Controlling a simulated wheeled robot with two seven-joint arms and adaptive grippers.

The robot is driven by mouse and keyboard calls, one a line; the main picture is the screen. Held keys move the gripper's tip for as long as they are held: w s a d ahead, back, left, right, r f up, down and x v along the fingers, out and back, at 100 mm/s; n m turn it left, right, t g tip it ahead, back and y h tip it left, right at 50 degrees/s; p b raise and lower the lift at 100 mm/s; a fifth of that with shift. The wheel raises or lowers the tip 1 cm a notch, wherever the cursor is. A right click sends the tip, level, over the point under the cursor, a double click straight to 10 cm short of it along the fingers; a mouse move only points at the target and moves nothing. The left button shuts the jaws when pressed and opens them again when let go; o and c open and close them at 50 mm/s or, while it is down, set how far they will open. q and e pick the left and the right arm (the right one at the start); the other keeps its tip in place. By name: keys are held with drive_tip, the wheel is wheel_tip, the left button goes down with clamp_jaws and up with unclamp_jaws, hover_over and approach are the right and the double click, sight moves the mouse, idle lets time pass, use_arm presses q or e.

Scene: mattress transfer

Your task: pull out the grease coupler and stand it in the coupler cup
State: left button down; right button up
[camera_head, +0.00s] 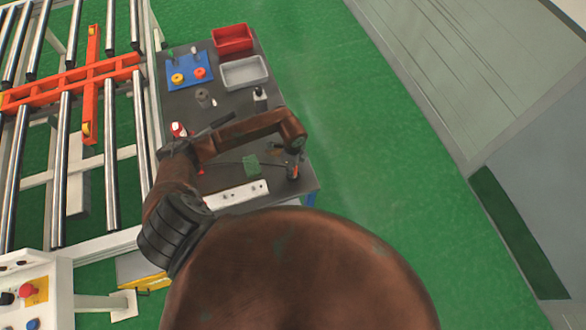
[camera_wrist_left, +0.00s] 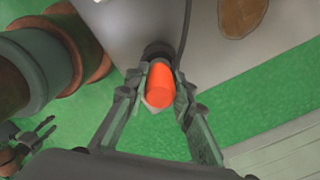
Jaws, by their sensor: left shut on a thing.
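My left gripper (camera_head: 294,172) is over the near right corner of the dark bench. In the left wrist view its fingers (camera_wrist_left: 161,98) are shut on an orange cylindrical piece (camera_wrist_left: 160,86), which I take to be the grease coupler. A dark round part (camera_wrist_left: 157,50) shows behind it, with a dark hose or cable close by. I cannot tell whether the coupler is still seated in that part. A small dark grey cylinder (camera_head: 203,97) farther back on the bench may be the coupler cup. My right gripper (camera_wrist_left: 38,138) shows at the wrist view's left edge, fingers apart and empty.
A roller conveyor (camera_head: 62,150) stands left. Green floor is clear to the right.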

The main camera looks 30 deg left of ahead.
use_arm(q)
drive_tip(key=shift+f+b, duration=0.4)
drive_tip(key=shift+f, duration=0.25)
drive_tip(key=shift+f+b, duration=0.7)
drive_tip(key=shift+f, duration=0.5)
drive_tip(key=c, duration=1.6)
unclamp_jaws()
drive_tip(key=shift+r, duration=0.2)
wheel_tip(320, 180, up, 12)
drive_tip(key=shift+f, duration=0.15)
